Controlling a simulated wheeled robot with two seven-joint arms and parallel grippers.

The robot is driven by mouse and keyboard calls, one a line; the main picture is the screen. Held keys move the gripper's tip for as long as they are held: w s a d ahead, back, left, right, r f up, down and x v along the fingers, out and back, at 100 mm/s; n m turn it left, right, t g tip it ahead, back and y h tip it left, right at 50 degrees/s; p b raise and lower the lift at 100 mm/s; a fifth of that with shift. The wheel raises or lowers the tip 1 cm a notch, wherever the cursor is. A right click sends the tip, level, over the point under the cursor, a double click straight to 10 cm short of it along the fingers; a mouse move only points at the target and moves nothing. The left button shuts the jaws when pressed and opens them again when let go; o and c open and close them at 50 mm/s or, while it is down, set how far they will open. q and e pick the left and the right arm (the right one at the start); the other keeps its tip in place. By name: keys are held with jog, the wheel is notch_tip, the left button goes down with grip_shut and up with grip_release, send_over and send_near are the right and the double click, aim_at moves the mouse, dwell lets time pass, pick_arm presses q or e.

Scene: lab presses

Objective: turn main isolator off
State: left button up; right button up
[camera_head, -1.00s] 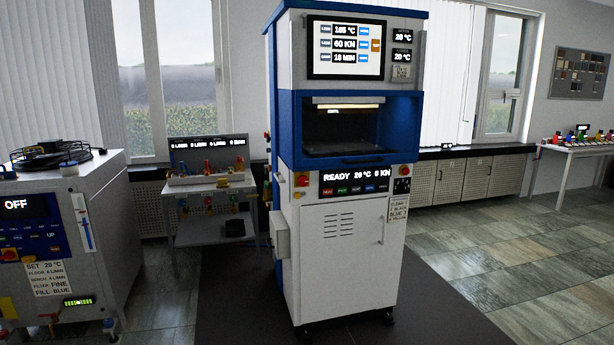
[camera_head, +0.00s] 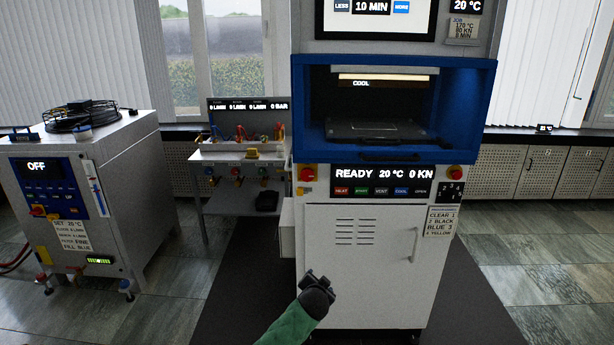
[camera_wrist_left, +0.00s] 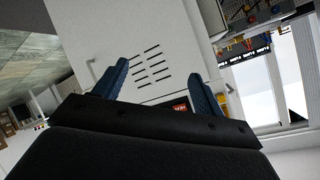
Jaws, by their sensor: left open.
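The white and blue press has a red rotary switch on a yellow plate (camera_head: 306,174) at the left end of its control strip; it looks like the main isolator, but its handle position is too small to read. A second red control on yellow (camera_head: 455,172) sits at the strip's right end. The display (camera_head: 384,174) reads READY 20 °C 0 KN. My left gripper (camera_head: 318,282) is in front of the white lower door, below and apart from the left switch. In the left wrist view its blue fingers (camera_wrist_left: 160,75) are open and empty, facing the slotted door. My right gripper is out of view.
A grey chiller cabinet (camera_head: 80,205) reading OFF stands at the left, with its own red and yellow switch (camera_head: 38,211). A bench with valves and gauges (camera_head: 240,155) stands behind, left of the press. A box (camera_head: 287,228) juts from the press's left side. Dark mat lies in front.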

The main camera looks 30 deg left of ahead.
pick_arm(q)
jog(key=w+a+r+t+y, duration=0.1)
jog(key=w+a+r+t, duration=0.1)
jog(key=w+a+r, duration=0.6)
jog(key=m+t+y+p, duration=0.1)
jog(key=t+y+p, duration=0.1)
jog(key=t+p, duration=0.1)
send_near(307, 177)
jog(key=x, duration=0.2)
jog(key=p+x, duration=0.1)
jog(key=x, duration=0.5)
jog(key=shift+a+r, duration=0.15)
jog(key=shift+w+a+p, duration=0.15)
jog(key=shift+w+p, duration=0.15)
jog(key=shift+w, duration=0.05)
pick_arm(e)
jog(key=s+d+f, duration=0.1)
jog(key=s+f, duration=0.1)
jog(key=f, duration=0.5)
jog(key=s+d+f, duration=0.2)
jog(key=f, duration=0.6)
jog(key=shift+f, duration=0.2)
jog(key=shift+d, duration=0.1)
pick_arm(q)
jog(key=c, duration=1)
